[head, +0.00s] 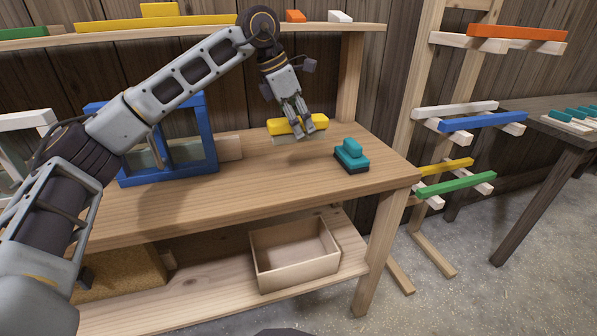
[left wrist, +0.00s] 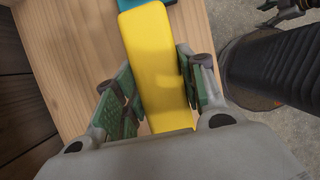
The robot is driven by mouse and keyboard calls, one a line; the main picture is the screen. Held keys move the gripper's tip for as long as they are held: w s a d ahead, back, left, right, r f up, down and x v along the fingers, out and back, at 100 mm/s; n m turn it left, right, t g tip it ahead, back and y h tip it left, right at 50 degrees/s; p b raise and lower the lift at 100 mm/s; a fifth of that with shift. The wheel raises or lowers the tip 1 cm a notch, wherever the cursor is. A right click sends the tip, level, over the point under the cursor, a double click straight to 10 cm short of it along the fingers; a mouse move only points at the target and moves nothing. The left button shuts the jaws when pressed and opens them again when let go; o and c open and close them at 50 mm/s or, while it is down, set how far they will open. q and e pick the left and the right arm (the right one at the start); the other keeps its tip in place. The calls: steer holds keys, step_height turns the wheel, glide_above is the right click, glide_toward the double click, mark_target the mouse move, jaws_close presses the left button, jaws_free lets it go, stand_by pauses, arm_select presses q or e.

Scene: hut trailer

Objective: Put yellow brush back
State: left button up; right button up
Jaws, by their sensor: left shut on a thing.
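The yellow brush (head: 312,122) is at the back of the wooden workbench, left of the teal brush (head: 351,157). My left gripper (head: 299,126) comes down on it from above and is shut on its yellow body. In the left wrist view the yellow brush (left wrist: 155,60) lies lengthwise between the two green-padded fingers (left wrist: 160,95). A pale underside shows beneath it in the head view; I cannot tell whether it touches the bench top.
A blue frame (head: 165,175) stands on the bench at left. An upper shelf (head: 205,27) holds coloured bars and blocks. An open box (head: 295,257) is on the lower shelf. A rack (head: 425,120) with coloured bars stands at right. The bench front (head: 270,190) is clear.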

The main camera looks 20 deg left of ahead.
mark_target(299, 141)
arm_select(q)
steer(key=shift+s, duration=0.1)
steer(key=shift+f+b, duration=0.3)
steer(key=shift+f, duration=0.45)
step_height(299, 141, down, 4)
steer(key=shift+r+b, duration=0.1)
steer(key=shift+b, duration=0.5)
steer(key=shift+f, duration=0.45)
arm_select(e)
steer(key=shift+w+a+f+t, duration=0.15)
steer(key=shift+a+f+t, duration=0.25)
steer(key=shift+f, duration=0.3)
arm_select(q)
steer(key=shift+f, duration=0.6)
step_height(299, 141, down, 2)
steer(key=shift+f+b, duration=0.2)
steer(key=shift+b, duration=0.45)
steer(key=shift+f, duration=0.1)
arm_select(e)
steer(key=f, duration=0.1)
steer(key=a+f, duration=0.1)
steer(key=f, duration=0.1)
steer(key=shift+y, duration=0.4)
